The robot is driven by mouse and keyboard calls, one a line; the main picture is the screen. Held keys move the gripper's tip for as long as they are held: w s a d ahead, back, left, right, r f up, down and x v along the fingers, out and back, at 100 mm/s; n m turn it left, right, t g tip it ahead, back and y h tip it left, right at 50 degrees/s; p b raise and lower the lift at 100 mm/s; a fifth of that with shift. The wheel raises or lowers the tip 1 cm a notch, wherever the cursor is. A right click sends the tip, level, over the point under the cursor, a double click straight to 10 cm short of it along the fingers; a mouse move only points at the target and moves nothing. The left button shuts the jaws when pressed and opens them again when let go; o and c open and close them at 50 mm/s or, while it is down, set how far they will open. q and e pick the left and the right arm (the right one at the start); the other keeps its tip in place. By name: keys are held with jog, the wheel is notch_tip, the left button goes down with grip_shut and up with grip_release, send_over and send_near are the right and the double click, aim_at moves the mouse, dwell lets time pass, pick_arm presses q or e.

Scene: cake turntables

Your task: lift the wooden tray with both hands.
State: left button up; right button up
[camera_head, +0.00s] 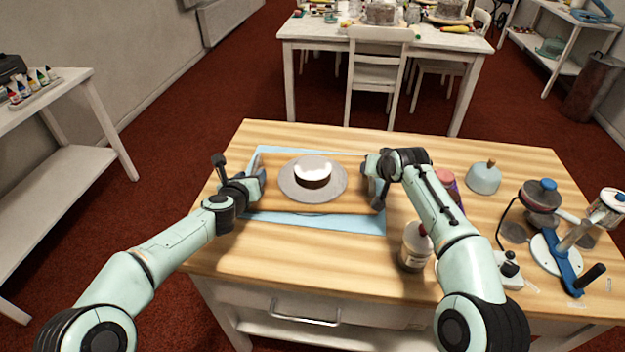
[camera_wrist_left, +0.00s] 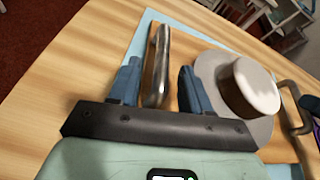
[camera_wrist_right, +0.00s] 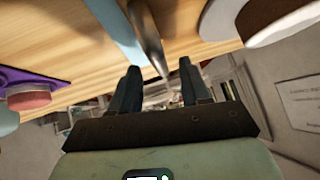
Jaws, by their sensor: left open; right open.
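The wooden tray (camera_head: 352,196) lies flat on a light blue mat (camera_head: 320,222) on the table. A grey round stand (camera_head: 288,188) with a white-topped dark cake (camera_head: 314,172) sits on it. My left gripper (camera_head: 256,184) is at the tray's left end; in the left wrist view its open fingers (camera_wrist_left: 157,88) stand on either side of a metal handle (camera_wrist_left: 160,58). My right gripper (camera_head: 374,186) is at the right end, partly hidden by its arm. In the right wrist view its open fingers (camera_wrist_right: 157,88) are apart, with the other metal handle (camera_wrist_right: 147,38) reaching toward the gap between them.
A red-capped jar (camera_head: 415,248) stands close to my right arm. A pale dome (camera_head: 483,178) and a blue-and-white stand (camera_head: 556,258) are on the table's right side. The table's front left is clear apart from my left arm.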

aim_at(255, 172)
pick_arm(q)
jog(key=shift+x, duration=2)
pick_arm(e)
jog(key=shift+x, duration=2.05)
